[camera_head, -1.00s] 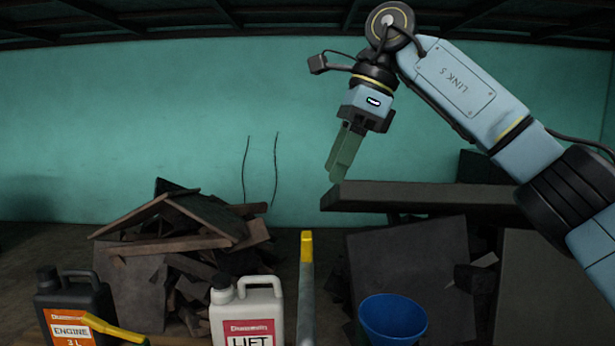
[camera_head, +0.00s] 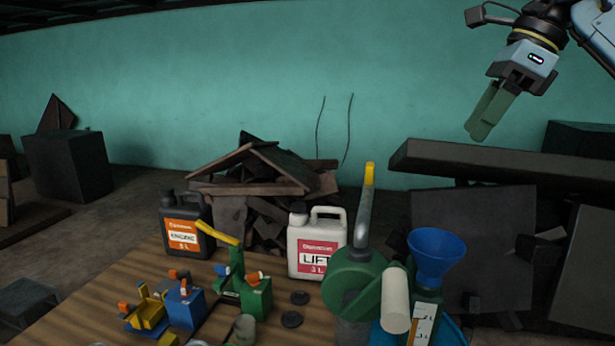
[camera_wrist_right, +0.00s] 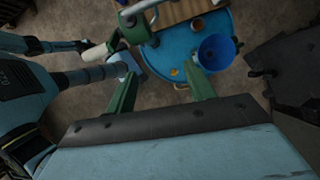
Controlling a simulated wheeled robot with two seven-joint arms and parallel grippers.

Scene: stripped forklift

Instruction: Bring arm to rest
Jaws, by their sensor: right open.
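My right gripper (camera_head: 490,112) is raised high at the upper right of the head view, pointing down and to the left, well above the bench. In the right wrist view its two green fingers (camera_wrist_right: 160,92) stand apart with nothing between them. The right arm comes in from the top right corner of the head view; most of it is cut off by the frame edge. My left gripper is not seen in the head view.
A wooden bench (camera_head: 110,285) holds a black engine jug (camera_head: 187,225), a white lift jug (camera_head: 316,245), and small coloured parts. A green device (camera_head: 355,280) with a lever and a blue funnel (camera_head: 437,253) stand at right. A dark slab (camera_head: 500,158) lies below the gripper.

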